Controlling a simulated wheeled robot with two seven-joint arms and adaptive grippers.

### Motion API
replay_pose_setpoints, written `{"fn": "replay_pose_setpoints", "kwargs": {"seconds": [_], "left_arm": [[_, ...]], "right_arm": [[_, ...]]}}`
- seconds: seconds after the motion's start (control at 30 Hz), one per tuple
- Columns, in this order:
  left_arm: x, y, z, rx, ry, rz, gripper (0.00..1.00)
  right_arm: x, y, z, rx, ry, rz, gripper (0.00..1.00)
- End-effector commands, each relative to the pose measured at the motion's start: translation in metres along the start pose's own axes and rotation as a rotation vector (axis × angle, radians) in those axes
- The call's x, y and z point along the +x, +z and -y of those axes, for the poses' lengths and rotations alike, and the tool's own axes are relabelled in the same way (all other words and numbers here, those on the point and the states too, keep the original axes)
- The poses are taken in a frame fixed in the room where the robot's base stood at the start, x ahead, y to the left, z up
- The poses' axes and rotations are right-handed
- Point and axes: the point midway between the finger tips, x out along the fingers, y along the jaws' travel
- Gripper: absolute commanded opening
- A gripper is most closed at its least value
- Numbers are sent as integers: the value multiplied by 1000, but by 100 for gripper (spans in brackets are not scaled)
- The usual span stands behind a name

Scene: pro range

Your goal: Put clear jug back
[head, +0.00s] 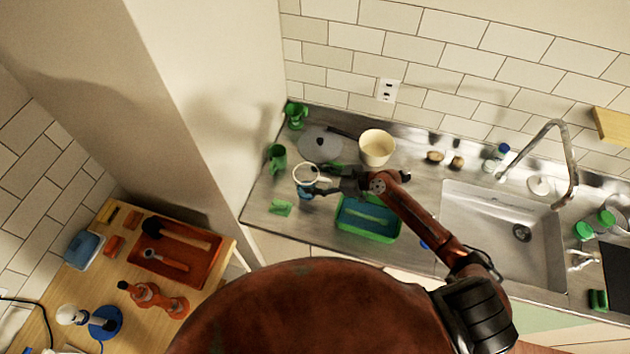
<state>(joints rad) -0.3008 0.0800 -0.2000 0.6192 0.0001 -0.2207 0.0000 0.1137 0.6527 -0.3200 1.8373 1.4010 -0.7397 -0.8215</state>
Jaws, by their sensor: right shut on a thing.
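The clear jug (305,174), with a pale round rim, stands out at the left part of the steel counter. My right gripper (318,183) reaches in from the right, its dark fingers closed on the jug's side. A blue patch shows just below the rim; I cannot tell whether it belongs to the jug. The jug looks upright, but whether its base touches the counter is hidden. My left gripper is not in view.
A grey pan lid (320,144), cream pot (376,147), green mug (276,157) and green tray (367,221) crowd around the jug. The sink (505,232) lies to the right. A wooden table (215,262) with an orange tray (178,270) stands at left.

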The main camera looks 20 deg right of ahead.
Motion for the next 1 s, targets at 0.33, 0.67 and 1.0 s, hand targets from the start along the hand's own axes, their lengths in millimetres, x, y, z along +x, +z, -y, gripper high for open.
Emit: {"fn": "replay_pose_setpoints", "kwargs": {"seconds": [0.33,0.67,1.0], "left_arm": [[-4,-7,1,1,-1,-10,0],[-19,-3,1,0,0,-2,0],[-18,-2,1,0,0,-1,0]], "right_arm": [[18,20,-22,-2,0,-2,11],[30,49,-24,0,1,-2,11],[30,51,-23,-1,0,0,67]]}}
